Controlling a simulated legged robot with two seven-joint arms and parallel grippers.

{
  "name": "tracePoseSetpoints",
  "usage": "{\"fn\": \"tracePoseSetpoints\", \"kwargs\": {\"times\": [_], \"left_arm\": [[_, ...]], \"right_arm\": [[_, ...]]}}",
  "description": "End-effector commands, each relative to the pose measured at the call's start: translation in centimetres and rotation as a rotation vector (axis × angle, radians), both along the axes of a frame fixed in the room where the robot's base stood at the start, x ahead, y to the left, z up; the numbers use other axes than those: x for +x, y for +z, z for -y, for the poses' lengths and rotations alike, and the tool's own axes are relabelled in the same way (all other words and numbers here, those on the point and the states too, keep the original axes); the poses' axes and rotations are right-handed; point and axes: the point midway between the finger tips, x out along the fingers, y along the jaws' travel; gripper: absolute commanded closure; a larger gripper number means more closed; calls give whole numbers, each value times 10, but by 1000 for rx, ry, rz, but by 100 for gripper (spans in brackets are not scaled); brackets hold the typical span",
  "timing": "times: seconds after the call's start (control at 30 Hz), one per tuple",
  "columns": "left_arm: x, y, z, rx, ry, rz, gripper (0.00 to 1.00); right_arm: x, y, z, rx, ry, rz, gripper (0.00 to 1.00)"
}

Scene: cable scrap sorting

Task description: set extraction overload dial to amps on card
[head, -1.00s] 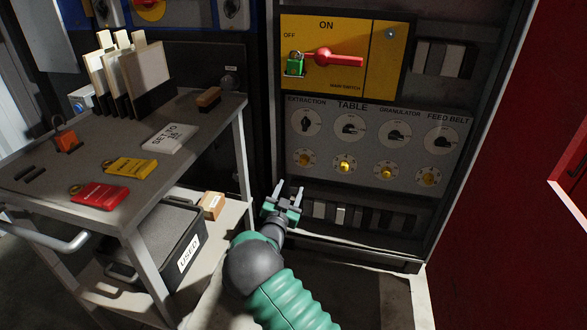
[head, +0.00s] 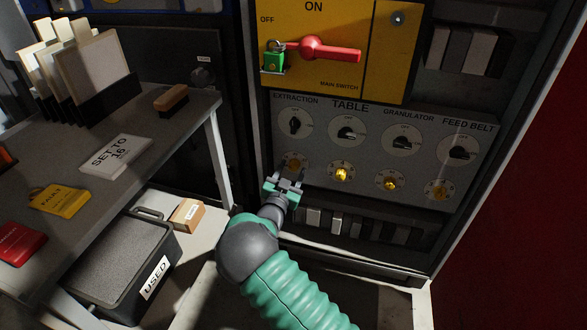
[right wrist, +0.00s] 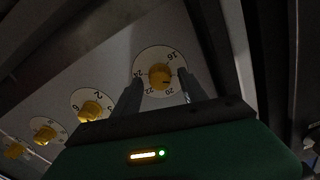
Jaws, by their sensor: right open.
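The yellow extraction overload dial (head: 293,163) sits on the grey panel below the EXTRACTION rotary switch (head: 294,123). My right gripper (head: 287,178) is open in front of this dial. In the right wrist view its fingers (right wrist: 162,88) appear on either side of the knob; contact cannot be told. The white card (head: 115,153) on the cart reads SET TO 16. My left gripper is not in view.
Other yellow dials, such as the one under TABLE (head: 342,173), are to the right. A yellow main-switch plate with a red handle (head: 330,52) and green padlock (head: 274,62) is above. The cart (head: 190,120) stands left, with a USED bin (head: 110,262) below.

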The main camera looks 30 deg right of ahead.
Motion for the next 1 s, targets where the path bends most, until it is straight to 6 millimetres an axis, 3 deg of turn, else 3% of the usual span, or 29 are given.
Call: {"fn": "tracePoseSetpoints", "kwargs": {"times": [0.07,0.43,0.77,1.0], "left_arm": [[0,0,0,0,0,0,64],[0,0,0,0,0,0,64],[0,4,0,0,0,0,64],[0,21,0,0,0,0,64]], "right_arm": [[0,-1,0,1,0,0,51],[0,-2,3,4,0,-1,100],[0,-1,3,-7,-1,-14,100],[0,2,3,-71,-1,-88,100]]}}
